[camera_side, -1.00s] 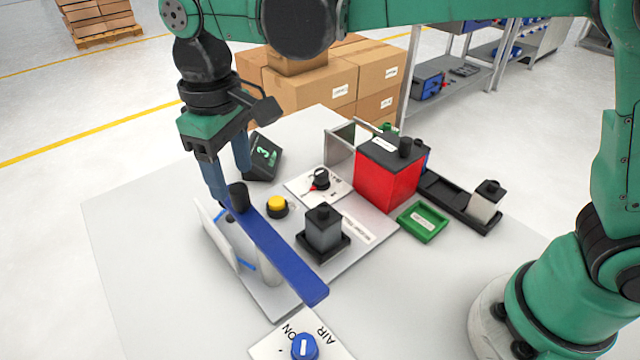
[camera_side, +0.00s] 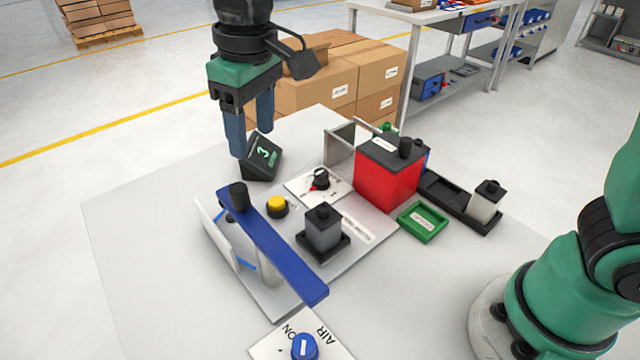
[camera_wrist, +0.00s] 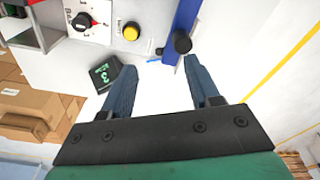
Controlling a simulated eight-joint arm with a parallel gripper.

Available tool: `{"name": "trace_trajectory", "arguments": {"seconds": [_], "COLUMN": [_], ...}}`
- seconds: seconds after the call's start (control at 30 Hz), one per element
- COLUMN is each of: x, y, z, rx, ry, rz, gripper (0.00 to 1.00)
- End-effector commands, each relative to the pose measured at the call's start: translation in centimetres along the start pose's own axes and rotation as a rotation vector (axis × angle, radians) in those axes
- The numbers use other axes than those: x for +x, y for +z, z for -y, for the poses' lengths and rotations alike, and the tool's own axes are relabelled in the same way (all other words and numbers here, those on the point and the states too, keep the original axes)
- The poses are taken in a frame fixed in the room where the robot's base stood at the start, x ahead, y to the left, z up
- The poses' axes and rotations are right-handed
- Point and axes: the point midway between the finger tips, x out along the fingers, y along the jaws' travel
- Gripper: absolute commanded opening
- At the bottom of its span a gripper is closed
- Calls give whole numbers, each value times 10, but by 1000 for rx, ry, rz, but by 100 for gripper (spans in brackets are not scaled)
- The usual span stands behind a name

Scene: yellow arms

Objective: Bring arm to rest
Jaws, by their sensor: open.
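My gripper (camera_side: 252,140) is raised above the back of the white table (camera_side: 140,215). Its two blue fingers are apart with nothing between them, which also shows in the wrist view (camera_wrist: 158,80). The blue bar (camera_side: 270,245) with a black knob (camera_side: 238,196) lies over the fixture below and in front of the gripper, apart from it.
A red box (camera_side: 385,178), a yellow button (camera_side: 277,206), a dial (camera_side: 320,178), a grey block (camera_side: 323,230) and a green tray (camera_side: 422,222) stand on the table. A blue AIR knob (camera_side: 304,347) is at the front. Cartons (camera_side: 315,85) are behind. The table's left side is clear.

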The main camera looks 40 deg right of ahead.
Motion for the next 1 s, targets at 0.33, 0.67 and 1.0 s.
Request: {"name": "trace_trajectory", "arguments": {"seconds": [0.33, 0.67, 1.0], "x": [12, 41, 42], "y": [91, 139, 141], "z": [-86, -112, -113], "rx": [285, 417, 422], "ry": [76, 155, 158], "rz": [-338, -512, -520], "gripper": [55, 55, 55]}}
